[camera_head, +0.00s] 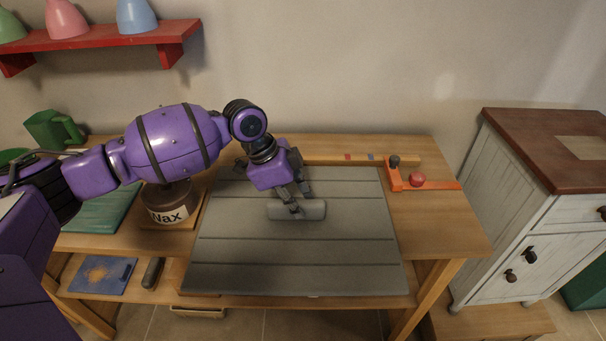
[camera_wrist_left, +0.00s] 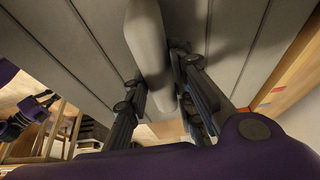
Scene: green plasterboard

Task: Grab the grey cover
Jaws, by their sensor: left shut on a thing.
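The grey cover (camera_head: 345,252) is a large flat panel with grooves across it, lying on the wooden table. A rounded grey handle bar (camera_head: 314,210) is on its upper middle. My left gripper (camera_head: 297,208) reaches down from above and is shut on this handle. In the left wrist view the handle (camera_wrist_left: 147,40) runs between the two dark fingers (camera_wrist_left: 160,97), with the grooved cover (camera_wrist_left: 215,30) behind it. The fingertips partly hide the handle in the head view.
A wax pot (camera_head: 170,204) stands left of the cover, under my left arm. A white cabinet (camera_head: 540,235) stands at the right. A red shelf (camera_head: 100,38) hangs at the upper left.

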